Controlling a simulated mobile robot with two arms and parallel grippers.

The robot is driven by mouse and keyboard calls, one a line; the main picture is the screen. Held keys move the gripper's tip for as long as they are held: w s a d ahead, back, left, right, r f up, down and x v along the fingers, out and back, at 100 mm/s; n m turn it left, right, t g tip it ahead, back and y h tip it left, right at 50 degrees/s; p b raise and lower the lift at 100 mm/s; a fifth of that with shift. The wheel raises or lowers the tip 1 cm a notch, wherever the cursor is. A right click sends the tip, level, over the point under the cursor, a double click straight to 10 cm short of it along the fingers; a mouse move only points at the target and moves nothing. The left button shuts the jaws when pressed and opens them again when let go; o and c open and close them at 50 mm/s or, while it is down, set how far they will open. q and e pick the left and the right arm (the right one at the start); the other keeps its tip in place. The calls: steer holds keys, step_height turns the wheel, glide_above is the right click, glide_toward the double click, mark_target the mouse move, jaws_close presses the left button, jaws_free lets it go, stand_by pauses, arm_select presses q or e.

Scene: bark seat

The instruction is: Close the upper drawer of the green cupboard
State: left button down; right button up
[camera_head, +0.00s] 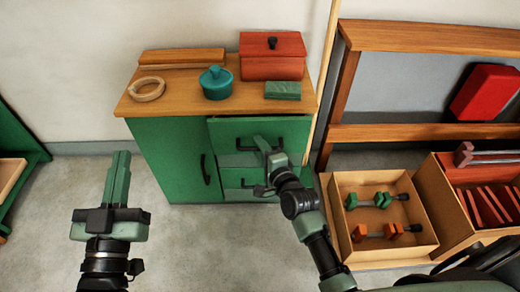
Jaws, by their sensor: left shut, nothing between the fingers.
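The green cupboard (165,160) with a wooden top stands against the wall in the middle of the view. Its upper drawer (225,132) is on the right side of the front, above a lower drawer (298,181). The upper drawer's front looks close to the cupboard body; I cannot tell whether a small gap is left. My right gripper (261,167) is in front of the drawers, fingers spread, and covers part of them. I cannot tell whether it touches the upper drawer's dark handle (246,147). My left gripper (119,178) is shut and empty, over the floor left of the cupboard.
An open box (345,235) with dumbbell-like parts stands right of my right arm. Floor is clear between my arms.

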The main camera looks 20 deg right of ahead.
jaws_close()
stand_by(1.4)
